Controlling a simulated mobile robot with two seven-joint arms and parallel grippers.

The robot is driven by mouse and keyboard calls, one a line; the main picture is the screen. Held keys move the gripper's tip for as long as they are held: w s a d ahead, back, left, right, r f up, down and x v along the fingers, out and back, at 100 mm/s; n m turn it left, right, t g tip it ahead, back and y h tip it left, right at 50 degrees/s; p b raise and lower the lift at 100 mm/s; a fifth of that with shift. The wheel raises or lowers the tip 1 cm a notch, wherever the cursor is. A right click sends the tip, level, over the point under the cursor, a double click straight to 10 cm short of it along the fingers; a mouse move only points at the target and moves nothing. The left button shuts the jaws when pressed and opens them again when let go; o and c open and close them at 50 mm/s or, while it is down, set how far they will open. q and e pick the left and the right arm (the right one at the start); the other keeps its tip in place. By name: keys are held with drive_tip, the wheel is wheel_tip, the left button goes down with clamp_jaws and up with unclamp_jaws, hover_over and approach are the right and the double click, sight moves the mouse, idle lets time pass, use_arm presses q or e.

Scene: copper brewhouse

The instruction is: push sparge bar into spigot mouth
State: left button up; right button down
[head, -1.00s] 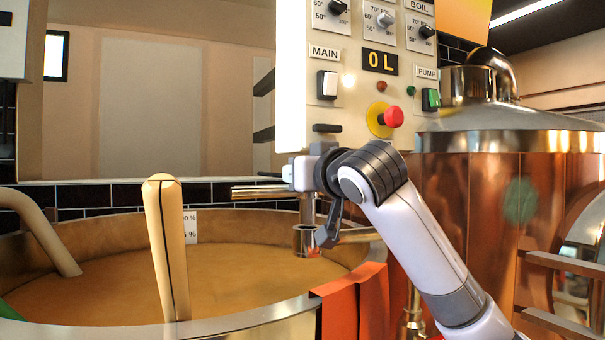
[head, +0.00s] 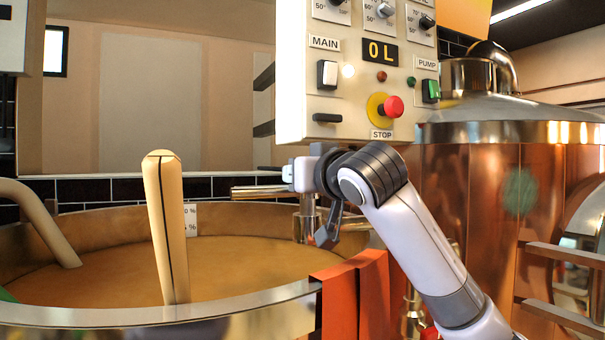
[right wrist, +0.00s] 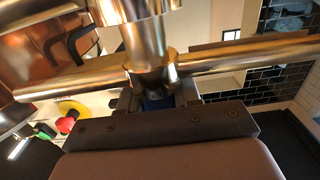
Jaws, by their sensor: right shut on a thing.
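The sparge bar (head: 258,192) is a shiny metal bar lying roughly level, with a short upright stem (head: 306,203) below its middle. My right gripper (head: 302,174) is shut on the bar's middle, above the stem. The spigot mouth (head: 306,229) is a metal cup on a side pipe inside the vat's near right side. The stem stands over the cup and its lower end appears to be at or inside the mouth; the depth is unclear. In the right wrist view the jaws (right wrist: 156,93) hold the bar (right wrist: 245,58) at its central fitting. My left gripper is not in view.
The round vat has a metal rim (head: 215,309), with an orange cloth (head: 345,300) over its right edge and a wooden paddle (head: 167,225) standing in it. A control panel (head: 350,95) hangs close above my gripper. A copper kettle (head: 475,220) stands at right.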

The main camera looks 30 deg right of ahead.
sight(307, 202)
drive_tip(key=shift+f+b, duration=0.7)
drive_tip(key=shift+f, duration=0.25)
drive_tip(key=c, duration=0.7)
unclamp_jaws()
drive_tip(key=shift+f, duration=0.15)
drive_tip(key=shift+s, duration=0.1)
drive_tip(key=shift+s+a+b, duration=0.15)
drive_tip(key=shift+s+b, duration=0.45)
drive_tip(key=shift+s, duration=1.8)
drive_tip(key=shift+s, duration=0.1)
